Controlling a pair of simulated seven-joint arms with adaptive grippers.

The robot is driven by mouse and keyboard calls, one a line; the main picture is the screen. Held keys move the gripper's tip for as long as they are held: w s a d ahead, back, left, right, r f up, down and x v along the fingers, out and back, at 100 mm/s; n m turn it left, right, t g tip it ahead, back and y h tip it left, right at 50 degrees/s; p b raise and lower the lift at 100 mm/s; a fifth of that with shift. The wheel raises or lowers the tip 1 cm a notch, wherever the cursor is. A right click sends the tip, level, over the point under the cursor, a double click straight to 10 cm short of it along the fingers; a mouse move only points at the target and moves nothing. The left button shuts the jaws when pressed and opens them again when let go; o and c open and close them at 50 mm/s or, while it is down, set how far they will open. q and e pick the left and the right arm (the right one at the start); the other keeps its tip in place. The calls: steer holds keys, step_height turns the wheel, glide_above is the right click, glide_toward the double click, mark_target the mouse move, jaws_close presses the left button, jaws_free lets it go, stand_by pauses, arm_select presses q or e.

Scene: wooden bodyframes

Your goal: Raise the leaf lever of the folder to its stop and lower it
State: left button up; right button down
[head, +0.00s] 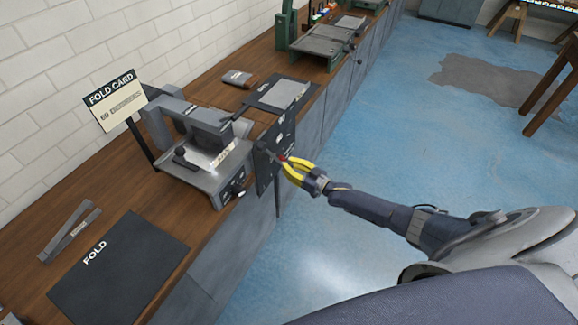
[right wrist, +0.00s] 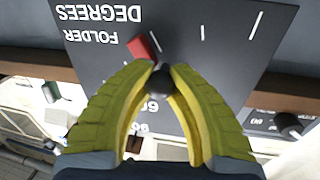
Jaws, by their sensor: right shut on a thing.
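The folder (head: 214,179) is a grey machine on the wooden bench in the head view. A dark panel (head: 262,168) stands at its right side. In the right wrist view this panel (right wrist: 190,30) reads FOLDER DEGREES upside down, with white tick marks and a red pointer (right wrist: 140,46). My right gripper (head: 283,160) has yellow fingers and is in front of the panel. In the right wrist view the fingertips close around a dark round knob (right wrist: 162,80), seemingly the leaf lever's end. The rest of the lever is hidden. My left gripper is not in view.
A FOLD CARD sign (head: 115,100) stands behind the folder. A black FOLD mat (head: 118,268) and a grey metal piece (head: 70,232) lie at the near left. A dark mat with a grey sheet (head: 284,92) lies beyond. The blue floor (head: 370,130) is open at right.

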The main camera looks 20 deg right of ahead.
steer(key=shift+s+a+f+m, duration=0.3)
steer(key=shift+s+a, duration=0.1)
steer(key=shift+a, duration=0.1)
steer(key=s+a+f+m+g, duration=0.1)
steer(key=s+a+f+m, duration=0.1)
steer(key=s+a+m, duration=0.3)
steer(key=shift+s+a, duration=0.2)
steer(key=shift+a, duration=0.95)
steer(key=c, duration=1.1)
jaws_free()
steer(key=v, duration=1.2)
